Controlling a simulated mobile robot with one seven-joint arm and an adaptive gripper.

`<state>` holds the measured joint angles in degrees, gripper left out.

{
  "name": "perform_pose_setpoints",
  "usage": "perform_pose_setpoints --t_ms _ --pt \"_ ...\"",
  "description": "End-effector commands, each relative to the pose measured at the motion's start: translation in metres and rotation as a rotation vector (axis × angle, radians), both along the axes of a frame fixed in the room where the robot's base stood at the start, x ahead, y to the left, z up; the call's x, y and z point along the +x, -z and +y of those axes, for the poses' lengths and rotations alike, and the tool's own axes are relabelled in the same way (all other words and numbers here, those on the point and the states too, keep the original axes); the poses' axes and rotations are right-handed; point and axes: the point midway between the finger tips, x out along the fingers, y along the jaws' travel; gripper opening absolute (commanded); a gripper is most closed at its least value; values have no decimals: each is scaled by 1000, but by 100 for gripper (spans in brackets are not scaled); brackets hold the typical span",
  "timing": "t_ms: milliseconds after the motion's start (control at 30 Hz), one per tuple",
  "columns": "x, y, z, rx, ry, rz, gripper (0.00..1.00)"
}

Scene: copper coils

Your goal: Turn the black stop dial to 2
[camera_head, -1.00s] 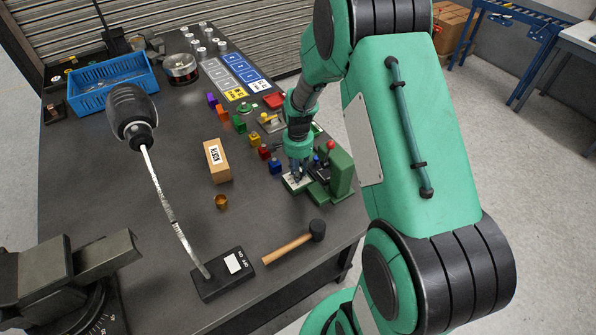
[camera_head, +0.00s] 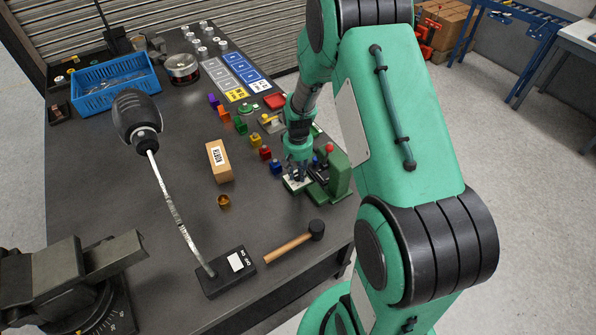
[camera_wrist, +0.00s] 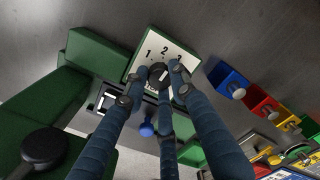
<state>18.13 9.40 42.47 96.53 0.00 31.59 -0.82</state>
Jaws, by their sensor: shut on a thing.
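The black stop dial (camera_wrist: 158,72) sits on a white plate (camera_wrist: 157,41) marked 1, 2 and 3 in the wrist view. The three blue fingers of my gripper (camera_wrist: 160,76) are closed around the dial and cover part of it. Which number the dial points at is not clear. In the head view my gripper (camera_head: 296,176) reaches down onto the white plate (camera_head: 298,186) at the right edge of the bench, and the dial is hidden there. The plate belongs to a green fixture (camera_head: 340,177) with a red-knobbed lever (camera_head: 329,149).
Blue (camera_wrist: 228,80), red (camera_wrist: 262,102) and yellow blocks stand close beside the fixture. A mallet (camera_head: 295,241), a cardboard box (camera_head: 219,161) and a small brass cup (camera_head: 224,201) lie nearby. The bench middle is mostly clear.

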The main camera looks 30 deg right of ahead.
Motion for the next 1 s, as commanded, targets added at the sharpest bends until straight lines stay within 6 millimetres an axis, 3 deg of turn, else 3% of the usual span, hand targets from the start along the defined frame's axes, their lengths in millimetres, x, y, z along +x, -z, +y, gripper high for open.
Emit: perform_pose_setpoints --t_ms 500,1000 --pt "0 0 0 0 -348 1 0" --pt "0 1 0 0 -390 1 0"
